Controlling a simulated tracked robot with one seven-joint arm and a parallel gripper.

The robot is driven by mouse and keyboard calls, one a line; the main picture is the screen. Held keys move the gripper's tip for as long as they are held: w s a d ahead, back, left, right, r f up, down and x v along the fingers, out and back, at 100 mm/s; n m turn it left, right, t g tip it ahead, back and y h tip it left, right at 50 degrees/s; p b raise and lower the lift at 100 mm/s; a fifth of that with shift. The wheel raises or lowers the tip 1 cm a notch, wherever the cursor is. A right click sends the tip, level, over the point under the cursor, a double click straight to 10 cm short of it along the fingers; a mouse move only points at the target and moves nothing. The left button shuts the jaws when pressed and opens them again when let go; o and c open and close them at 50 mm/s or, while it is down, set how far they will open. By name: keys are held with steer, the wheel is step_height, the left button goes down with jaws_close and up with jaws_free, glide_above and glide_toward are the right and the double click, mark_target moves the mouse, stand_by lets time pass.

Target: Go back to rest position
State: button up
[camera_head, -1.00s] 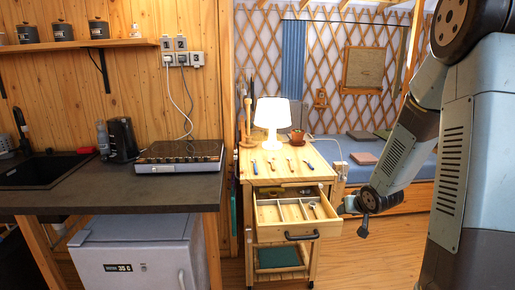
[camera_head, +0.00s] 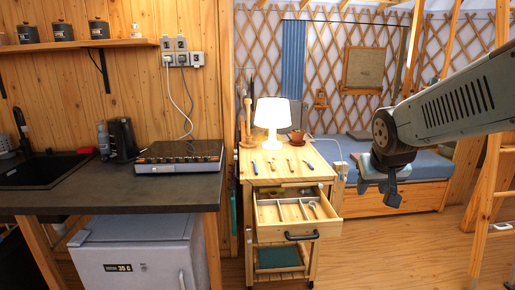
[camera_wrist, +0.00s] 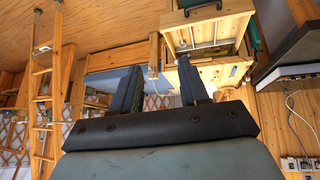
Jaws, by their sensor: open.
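My gripper shows in the wrist view (camera_wrist: 163,92) with its two dark fingers spread apart and nothing between them. In the head view my arm reaches in from the right edge, and the gripper end (camera_head: 391,190) hangs in the air to the right of the wooden cart, in front of the bed. It touches nothing that I can see. The cart (camera_head: 290,178) stands in the middle with its top drawer (camera_head: 287,228) pulled open. The drawer has dividers, and a small tool (camera_head: 313,208) lies in its right part.
A lit lamp (camera_head: 272,118) and several tools stand or lie on the cart top. The dark counter (camera_head: 130,193) with a hob (camera_head: 180,156) is at left. A wooden ladder (camera_head: 487,190) stands at right. The floor (camera_head: 400,250) between cart and ladder is clear.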

steer(key=s+a+r, duration=0.2)
steer(key=s, duration=0.4)
steer(key=s+a+r+g+y, duration=0.1)
steer(key=s, duration=0.4)
steer(key=shift+s+a+r+n+y, duration=0.3)
steer(key=shift+s+a+r+n, duration=0.05)
steer(key=shift+s+r+n, duration=0.05)
steer(key=shift+s, duration=0.1)
stand_by(0.7)
